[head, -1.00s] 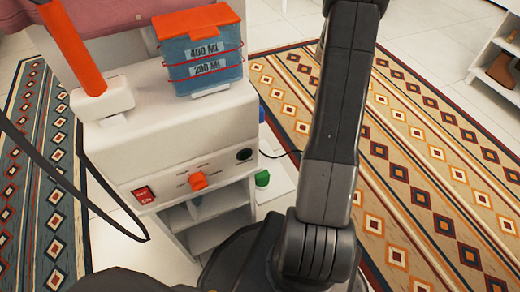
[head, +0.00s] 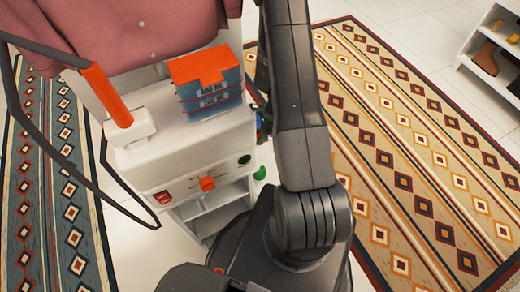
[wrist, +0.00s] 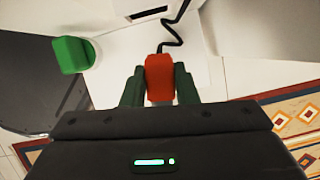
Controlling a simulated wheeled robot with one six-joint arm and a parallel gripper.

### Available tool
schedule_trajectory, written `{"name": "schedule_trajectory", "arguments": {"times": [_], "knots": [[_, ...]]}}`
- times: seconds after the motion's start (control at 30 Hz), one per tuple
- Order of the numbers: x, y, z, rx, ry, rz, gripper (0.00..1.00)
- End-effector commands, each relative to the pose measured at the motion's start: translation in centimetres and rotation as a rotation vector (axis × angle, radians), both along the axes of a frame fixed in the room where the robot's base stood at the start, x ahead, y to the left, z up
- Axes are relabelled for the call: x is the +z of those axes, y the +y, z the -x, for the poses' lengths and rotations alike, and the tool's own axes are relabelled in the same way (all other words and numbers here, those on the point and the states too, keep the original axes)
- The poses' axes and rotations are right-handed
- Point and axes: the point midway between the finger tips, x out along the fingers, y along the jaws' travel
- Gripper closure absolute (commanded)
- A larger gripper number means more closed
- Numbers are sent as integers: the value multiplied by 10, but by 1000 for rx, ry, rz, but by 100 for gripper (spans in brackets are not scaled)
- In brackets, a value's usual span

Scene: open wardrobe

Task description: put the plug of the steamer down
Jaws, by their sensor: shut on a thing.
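The steamer (head: 190,145) is a white unit with an orange handle, a blue water tank, an orange knob and a red switch, left of my arm in the head view. Its orange-red plug (wrist: 160,78) is between the dark green fingers of my gripper (wrist: 160,90) in the wrist view. My gripper is shut on it. A black cord (wrist: 170,38) runs up from the plug. A white surface (wrist: 122,50) lies behind the plug; I cannot tell whether they touch. The gripper is hidden in the head view.
A green round part (wrist: 72,55) is left of the plug by the white surface. A pink garment (head: 130,30) hangs above the steamer. Patterned rugs (head: 420,150) lie on both sides on pale floor. A shelf with shoes (head: 492,50) stands at the upper right.

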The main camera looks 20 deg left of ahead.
Motion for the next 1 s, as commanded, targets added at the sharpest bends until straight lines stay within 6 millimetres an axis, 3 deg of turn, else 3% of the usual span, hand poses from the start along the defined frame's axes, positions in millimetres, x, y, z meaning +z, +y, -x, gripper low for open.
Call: {"name": "schedule_trajectory", "arguments": {"times": [0.03, 0.2, 0.43, 0.6, 1.0], "knots": [[-14, -1, 1, 0, 3, 3, 99], [-43, -1, 0, 2, 2, 2, 99], [-61, 0, 0, 3, 1, 0, 99], [-86, -1, 0, 3, 2, 1, 99], [-92, 0, 0, 4, 1, 0, 99]]}}
